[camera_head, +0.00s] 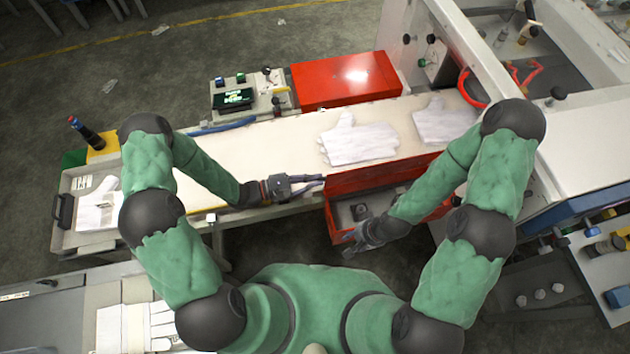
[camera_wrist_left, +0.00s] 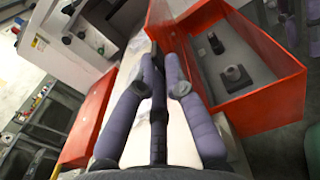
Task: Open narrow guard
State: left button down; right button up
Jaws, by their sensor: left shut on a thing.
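The narrow guard is a red panel (camera_head: 385,174) on the near side of the pale conveyor belt. It stands raised along the belt edge, and a red-rimmed grey recess (camera_head: 345,212) with dark fittings shows below it. In the left wrist view the open recess (camera_wrist_left: 232,60) fills the upper right. My left gripper (camera_head: 322,182) is at the left end of the red panel, shut on its edge; the exact contact is hard to make out. In the wrist view its fingertips (camera_wrist_left: 168,65) lie beside the red wall.
White gloves (camera_head: 358,143) lie on the belt (camera_head: 255,150) just beyond the guard. A wider red cover (camera_head: 345,80) lies flat across the belt, beside a control box (camera_head: 248,95). A white machine housing (camera_head: 585,130) bounds the right side.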

pick_arm(q)
jog(key=shift+w, duration=0.15)
dwell(0.3)
jog(key=c, duration=1.3)
grip_release()
jog(key=v, duration=1.2)
